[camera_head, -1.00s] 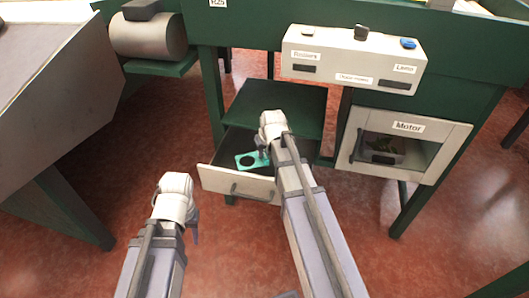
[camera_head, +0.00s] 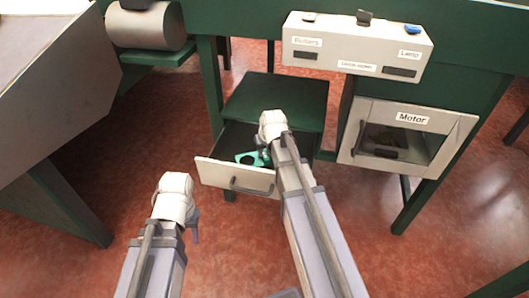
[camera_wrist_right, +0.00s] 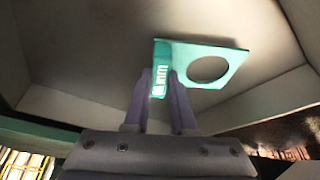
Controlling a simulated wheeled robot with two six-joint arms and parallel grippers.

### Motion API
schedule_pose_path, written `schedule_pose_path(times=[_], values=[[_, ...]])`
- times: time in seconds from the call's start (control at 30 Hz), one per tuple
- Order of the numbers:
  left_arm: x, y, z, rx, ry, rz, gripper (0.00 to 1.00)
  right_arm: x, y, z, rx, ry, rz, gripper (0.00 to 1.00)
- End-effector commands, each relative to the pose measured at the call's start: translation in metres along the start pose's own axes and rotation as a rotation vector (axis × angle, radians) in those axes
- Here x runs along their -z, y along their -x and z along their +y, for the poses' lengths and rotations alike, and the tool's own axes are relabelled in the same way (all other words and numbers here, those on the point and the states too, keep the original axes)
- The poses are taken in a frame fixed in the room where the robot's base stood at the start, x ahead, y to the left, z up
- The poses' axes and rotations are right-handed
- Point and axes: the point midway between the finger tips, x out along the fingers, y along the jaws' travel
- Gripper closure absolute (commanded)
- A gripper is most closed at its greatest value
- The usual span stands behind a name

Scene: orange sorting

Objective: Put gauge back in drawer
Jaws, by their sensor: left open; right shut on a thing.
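The gauge is a flat teal plate with a round hole (camera_head: 242,159). My right gripper (camera_head: 264,156) is shut on it, over the open drawer (camera_head: 238,177) with a pale front and a dark handle. In the right wrist view the gauge (camera_wrist_right: 201,52) sits between the two fingertips (camera_wrist_right: 160,86), with the drawer's grey floor and walls around it. I cannot tell whether the gauge touches the drawer floor. My left gripper (camera_head: 193,230) is open and empty, low at the left, apart from the drawer.
A green shelf top (camera_head: 275,101) lies right above the drawer. A white labelled box (camera_head: 357,46) sits on the bench above. A cabinet marked Motor (camera_head: 408,140) stands to the right. The red floor (camera_head: 120,165) at the left is clear.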

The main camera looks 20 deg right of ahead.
Motion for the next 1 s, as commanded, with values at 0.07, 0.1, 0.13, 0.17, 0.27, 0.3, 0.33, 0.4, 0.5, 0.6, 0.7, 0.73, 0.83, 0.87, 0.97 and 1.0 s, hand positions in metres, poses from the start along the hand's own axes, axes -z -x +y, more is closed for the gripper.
schedule_pose_path(times=[0.07, 0.1, 0.13, 0.17, 0.27, 0.3, 0.33, 0.4, 0.5, 0.6, 0.7, 0.73, 0.83, 0.87, 0.97, 1.0], values=[[0.000, 0.000, 0.000, 0.000, 0.000, 0.000, 0.53, 0.000, 0.000, 0.000, 0.000, 0.000, 0.000, 1.00], [0.000, 0.000, 0.000, 0.000, 0.000, 0.000, 0.53, 0.000, 0.000, 0.000, 0.000, 0.000, 0.000, 1.00], [0.000, 0.000, 0.000, 0.000, 0.000, 0.000, 0.53, 0.000, 0.000, 0.000, 0.000, 0.000, 0.000, 1.00], [0.000, 0.000, 0.000, 0.000, 0.000, 0.000, 0.53, 0.000, 0.000, 0.000, 0.000, 0.000, 0.000, 1.00], [0.000, -0.001, 0.000, 0.000, 0.000, 0.000, 0.53, 0.000, -0.001, 0.000, 0.000, 0.000, 0.000, 1.00], [0.000, -0.001, 0.000, 0.000, 0.000, 0.000, 0.53, -0.001, -0.001, 0.000, 0.000, 0.000, 0.000, 1.00], [0.000, -0.002, 0.000, 0.000, 0.000, 0.000, 0.53, -0.001, -0.002, 0.000, 0.000, 0.000, 0.000, 1.00], [0.000, -0.003, 0.000, 0.000, 0.000, 0.000, 0.53, -0.001, -0.003, 0.000, 0.000, 0.000, 0.000, 1.00], [0.000, -0.004, 0.001, 0.000, 0.000, 0.000, 0.53, -0.002, -0.004, 0.000, 0.000, 0.000, 0.000, 1.00], [0.000, -0.006, 0.001, 0.000, 0.000, 0.000, 0.53, -0.002, -0.005, 0.000, 0.000, 0.000, 0.000, 1.00], [0.000, -0.007, 0.001, 0.000, 0.000, 0.000, 0.53, -0.003, -0.007, 0.000, 0.000, 0.000, 0.000, 1.00], [0.000, -0.008, 0.001, 0.000, 0.000, 0.000, 0.53, -0.003, -0.007, 0.000, 0.000, 0.000, 0.000, 1.00], [0.001, -0.009, 0.001, 0.000, 0.000, 0.000, 0.53, -0.004, -0.008, 0.000, 0.000, 0.000, 0.000, 1.00], [0.001, -0.009, 0.001, 0.000, 0.000, 0.000, 0.53, -0.004, -0.009, 0.000, 0.000, 0.000, 0.000, 1.00], [0.001, -0.011, 0.001, 0.000, 0.000, 0.000, 0.53, -0.004, -0.010, 0.000, 0.000, 0.000, 0.000, 1.00], [0.001, -0.011, 0.001, 0.000, 0.000, 0.000, 0.53, -0.004, -0.011, 0.000, 0.000, 0.000, 0.000, 1.00]])
